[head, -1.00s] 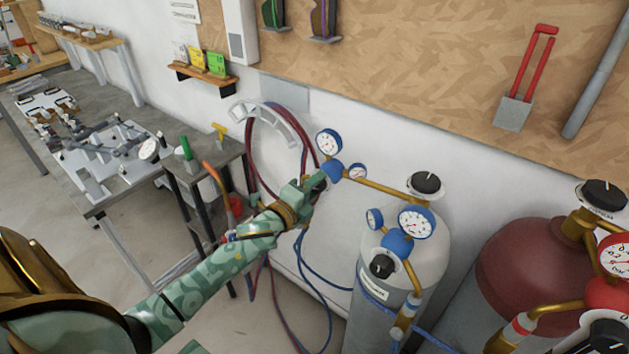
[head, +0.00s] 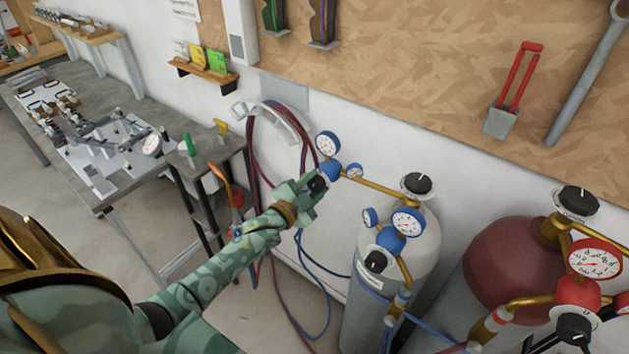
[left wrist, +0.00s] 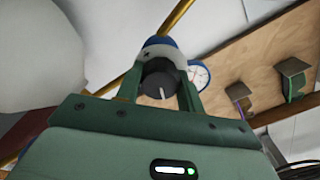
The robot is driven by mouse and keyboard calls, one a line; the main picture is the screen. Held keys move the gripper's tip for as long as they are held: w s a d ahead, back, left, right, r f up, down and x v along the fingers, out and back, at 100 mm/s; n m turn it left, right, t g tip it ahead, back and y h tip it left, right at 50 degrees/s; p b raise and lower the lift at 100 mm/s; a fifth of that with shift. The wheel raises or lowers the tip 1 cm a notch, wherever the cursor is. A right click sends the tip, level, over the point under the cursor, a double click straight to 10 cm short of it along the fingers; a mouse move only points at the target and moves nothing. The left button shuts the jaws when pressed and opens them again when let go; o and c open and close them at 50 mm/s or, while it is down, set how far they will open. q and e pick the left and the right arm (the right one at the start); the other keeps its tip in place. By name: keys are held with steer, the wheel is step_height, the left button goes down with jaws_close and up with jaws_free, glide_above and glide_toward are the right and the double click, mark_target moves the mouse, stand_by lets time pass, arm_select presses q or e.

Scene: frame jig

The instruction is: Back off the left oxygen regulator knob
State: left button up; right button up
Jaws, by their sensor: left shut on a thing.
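My left gripper (head: 312,186) is shut on the black knob (head: 318,183) of the left oxygen regulator (head: 330,172), a blue body with two dials. In the left wrist view the knob (left wrist: 160,80) sits between the two green fingers, its white pointer line facing me and pointing roughly down the picture. The blue regulator body (left wrist: 157,44) shows behind it, with a dial (left wrist: 198,75) to the right. In the head view the gripper partly hides the knob. My right gripper is not in view.
A second blue regulator (head: 390,240) with its own black knob (head: 376,261) sits on the grey cylinder (head: 411,265). A dark red cylinder (head: 505,262) stands at right. Hoses (head: 252,150) hang on the wall, close to my left arm. A workbench (head: 100,203) stands at left.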

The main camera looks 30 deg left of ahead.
arm_select(q)
steer(key=shift+f+n+p, duration=0.1)
steer(key=shift+n+p, duration=0.35)
steer(key=shift+n, duration=0.55)
steer(key=o, duration=1)
steer(key=shift+s, duration=0.1)
steer(key=s, duration=0.5)
steer(key=s+a, duration=0.1)
steer(key=s, duration=1)
steer(key=shift+s+a, duration=0.1)
steer(key=shift+a, duration=0.1)
